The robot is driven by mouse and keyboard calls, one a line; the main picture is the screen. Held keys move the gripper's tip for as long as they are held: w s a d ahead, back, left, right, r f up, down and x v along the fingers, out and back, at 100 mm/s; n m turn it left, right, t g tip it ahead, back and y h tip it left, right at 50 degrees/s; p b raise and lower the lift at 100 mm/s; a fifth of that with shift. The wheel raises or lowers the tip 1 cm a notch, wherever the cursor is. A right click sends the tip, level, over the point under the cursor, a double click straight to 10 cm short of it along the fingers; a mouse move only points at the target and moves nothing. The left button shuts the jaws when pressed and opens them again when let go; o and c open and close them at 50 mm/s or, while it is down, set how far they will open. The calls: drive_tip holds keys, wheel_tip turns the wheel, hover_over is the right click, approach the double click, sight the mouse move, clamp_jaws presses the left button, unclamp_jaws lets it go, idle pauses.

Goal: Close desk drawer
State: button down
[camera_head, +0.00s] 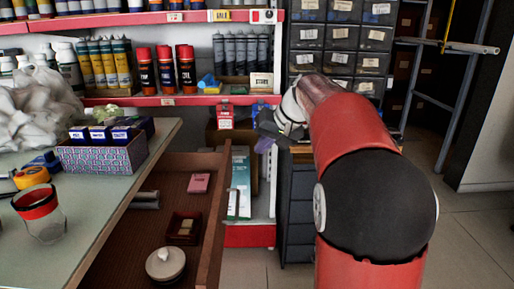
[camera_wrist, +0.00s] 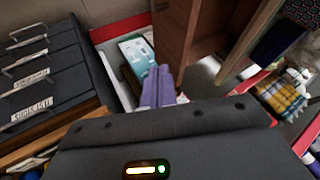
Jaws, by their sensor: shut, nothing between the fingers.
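The desk drawer (camera_head: 212,225) is brown wood and stands pulled out from the desk (camera_head: 100,195) at the left in the head view. Inside it lie a pink block, a small dark tray and a round white lidded item. In the wrist view, the drawer's brown wood (camera_wrist: 172,38) shows at the top centre. My gripper (camera_head: 264,146) is to the right of the drawer front, on its outer side, partly hidden by my arm. Its purple fingers (camera_wrist: 158,84) are shut together and empty, close to the drawer front; I cannot tell whether they touch it.
A grey drawer cabinet (camera_head: 297,205) stands right of the gap beside the drawer. A red-edged shelf (camera_head: 165,100) with bottles and tubes runs behind. A patterned box (camera_head: 100,158) and a glass jar (camera_head: 40,215) stand on the desk. Floor at the right is clear.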

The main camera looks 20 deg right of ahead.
sight(227, 169)
drive_tip(key=shift+w+a+f, duration=0.85)
drive_tip(key=shift+a+f, duration=0.15)
drive_tip(key=shift+a, duration=0.05)
drive_tip(key=shift+w+a+f, duration=0.8)
drive_tip(key=shift+a+f, duration=0.2)
drive_tip(key=shift+a, duration=0.05)
drive_tip(key=shift+w+a+f, duration=0.85)
drive_tip(key=shift+a+f, duration=0.15)
drive_tip(key=shift+a, duration=0.05)
drive_tip(key=shift+a, duration=0.15)
drive_tip(key=w+a+p, duration=0.3)
drive_tip(key=a, duration=0.6)
drive_tip(key=w+a+p, duration=0.3)
drive_tip(key=a, duration=0.6)
drive_tip(key=shift+a, duration=0.25)
